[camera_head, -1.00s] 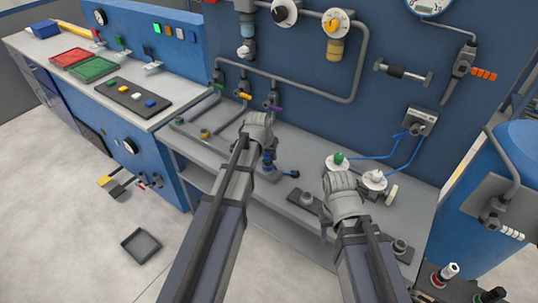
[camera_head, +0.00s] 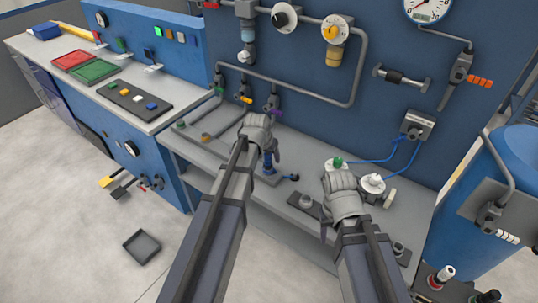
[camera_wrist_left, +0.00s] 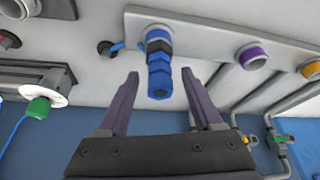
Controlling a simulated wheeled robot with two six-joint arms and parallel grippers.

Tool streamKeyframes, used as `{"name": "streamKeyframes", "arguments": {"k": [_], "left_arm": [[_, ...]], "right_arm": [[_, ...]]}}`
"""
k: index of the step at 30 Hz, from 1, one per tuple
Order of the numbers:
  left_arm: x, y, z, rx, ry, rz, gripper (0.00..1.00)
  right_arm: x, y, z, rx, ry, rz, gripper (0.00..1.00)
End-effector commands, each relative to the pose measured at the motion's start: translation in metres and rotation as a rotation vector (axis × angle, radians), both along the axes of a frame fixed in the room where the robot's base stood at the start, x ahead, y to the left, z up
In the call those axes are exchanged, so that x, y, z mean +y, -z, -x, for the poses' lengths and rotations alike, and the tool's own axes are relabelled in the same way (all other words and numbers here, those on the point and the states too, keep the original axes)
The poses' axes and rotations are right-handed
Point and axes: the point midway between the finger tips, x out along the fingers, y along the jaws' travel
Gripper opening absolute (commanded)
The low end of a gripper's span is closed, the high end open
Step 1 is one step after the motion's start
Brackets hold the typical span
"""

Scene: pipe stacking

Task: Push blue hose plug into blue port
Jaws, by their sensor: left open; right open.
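A blue hose plug (camera_wrist_left: 160,78) with a dark collar stands at the blue-ringed port (camera_wrist_left: 156,34) in the left wrist view. The plug's far end meets the ring; how deep it sits I cannot tell. My left gripper (camera_wrist_left: 160,73) is open, with one purple-grey finger on each side of the plug and visible gaps to it. In the head view my left gripper (camera_head: 266,148) is above the lower bench, and its wrist partly hides the plug (camera_head: 268,161). My right gripper (camera_head: 338,205) is over the bench to the right; its fingers are mostly hidden.
A purple-ringed port (camera_wrist_left: 252,54) and a yellow-ringed port (camera_wrist_left: 311,70) share the grey plate. A short blue piece with a black end (camera_wrist_left: 108,47) is beside the blue port. A green-knobbed white fitting (camera_head: 338,163) and blue hoses (camera_head: 385,157) lie near my right gripper.

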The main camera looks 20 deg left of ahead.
Motion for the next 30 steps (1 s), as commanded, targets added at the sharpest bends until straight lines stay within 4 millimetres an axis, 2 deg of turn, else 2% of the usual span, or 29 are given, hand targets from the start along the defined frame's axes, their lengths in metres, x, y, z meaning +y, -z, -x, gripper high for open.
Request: {"name": "streamKeyframes", "arguments": {"k": [1,9,13,23,26,29,30], "left_arm": [[0.000,-0.013,0.004,0.000,0.000,0.000,0.67],[0.002,-0.047,0.018,0.000,0.000,0.000,0.67],[0.002,-0.052,0.021,0.000,0.000,0.000,0.67],[0.000,-0.051,0.024,0.004,0.003,-0.001,0.67],[-0.018,-0.048,0.041,0.037,0.026,-0.006,0.67],[-0.050,-0.043,0.077,0.109,0.073,-0.024,0.67],[-0.064,-0.041,0.095,0.145,0.092,-0.036,0.67]], "right_arm": [[0.000,-0.013,0.000,0.000,0.000,0.000,0.50],[0.000,-0.047,0.000,0.000,0.000,0.000,0.50],[0.000,-0.052,0.000,0.000,0.000,0.000,0.50],[0.000,-0.051,0.000,0.000,0.000,0.000,0.50],[0.000,-0.051,0.000,0.000,0.000,0.000,0.50],[0.000,-0.051,0.000,0.000,0.000,0.000,0.50],[0.000,-0.051,0.000,0.000,0.000,0.000,0.50]]}}
